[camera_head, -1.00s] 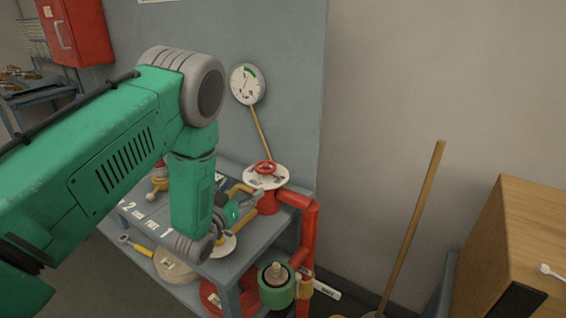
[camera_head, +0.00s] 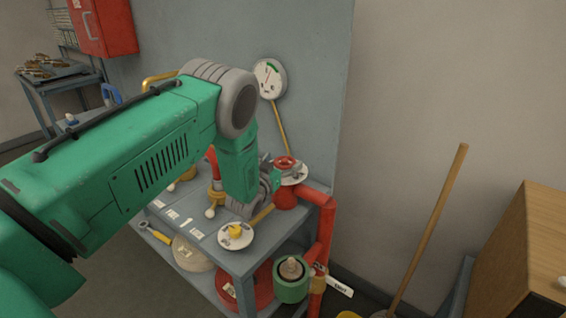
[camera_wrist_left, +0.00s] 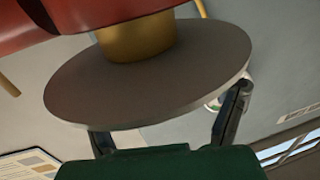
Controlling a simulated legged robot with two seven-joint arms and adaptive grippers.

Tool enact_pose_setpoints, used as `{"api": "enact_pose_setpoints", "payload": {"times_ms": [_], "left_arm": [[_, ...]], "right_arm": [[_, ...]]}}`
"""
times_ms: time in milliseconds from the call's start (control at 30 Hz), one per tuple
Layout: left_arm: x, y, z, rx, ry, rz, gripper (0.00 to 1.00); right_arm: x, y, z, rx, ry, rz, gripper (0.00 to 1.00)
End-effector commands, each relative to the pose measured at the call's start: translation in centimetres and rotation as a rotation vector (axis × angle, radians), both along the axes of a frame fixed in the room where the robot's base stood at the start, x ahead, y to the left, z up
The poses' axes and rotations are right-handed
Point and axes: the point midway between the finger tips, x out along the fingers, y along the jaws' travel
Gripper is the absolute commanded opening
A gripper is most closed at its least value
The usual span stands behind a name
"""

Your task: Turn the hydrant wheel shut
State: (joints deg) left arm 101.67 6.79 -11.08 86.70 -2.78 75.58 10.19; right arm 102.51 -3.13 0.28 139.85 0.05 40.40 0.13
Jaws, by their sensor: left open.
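The red hydrant wheel (camera_head: 286,161) sits above a round white plate (camera_head: 300,173) on top of the red hydrant (camera_head: 287,198), at the bench's right end. My left gripper (camera_head: 269,168) is just left of the wheel and plate, and partly hides them. In the wrist view the open fingers (camera_wrist_left: 168,108) are spread beneath a broad grey disc (camera_wrist_left: 110,95), which looks like the underside of that plate. A brass neck (camera_wrist_left: 135,40) and red metal (camera_wrist_left: 60,25) show above it. I cannot tell whether the fingers touch the disc. My right gripper is not in view.
A gauge (camera_head: 269,78) hangs on the panel behind, with a yellow rod below. A white disc with a yellow valve (camera_head: 237,235) stands at the bench front. A red pipe (camera_head: 325,235) runs down the right side. A wooden pole (camera_head: 430,225) leans against the wall.

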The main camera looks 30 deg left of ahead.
Motion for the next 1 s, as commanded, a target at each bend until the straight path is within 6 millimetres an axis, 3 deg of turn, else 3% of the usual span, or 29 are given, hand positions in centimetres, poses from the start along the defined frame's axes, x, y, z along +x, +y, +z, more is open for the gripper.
{"api": "enact_pose_setpoints", "payload": {"times_ms": [33,67,100,200,700,1000], "left_arm": [[0.0,-0.1,0.1,0.0,-0.001,-0.001,0.82],[0.0,-0.2,0.1,0.001,-0.001,-0.001,0.74],[0.0,-0.2,0.1,0.001,-0.001,-0.001,0.6],[0.0,-0.3,0.1,0.002,-0.001,-0.001,0.31],[0.0,0.0,0.1,0.0,-0.005,-0.023,0.31],[0.0,0.3,0.0,0.001,-0.007,-0.168,0.31]], "right_arm": [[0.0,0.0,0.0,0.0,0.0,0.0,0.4],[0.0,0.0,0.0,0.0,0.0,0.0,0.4],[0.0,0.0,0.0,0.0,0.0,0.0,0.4],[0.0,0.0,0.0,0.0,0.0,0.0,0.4],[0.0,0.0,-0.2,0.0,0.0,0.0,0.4],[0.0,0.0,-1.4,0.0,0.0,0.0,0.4]]}}
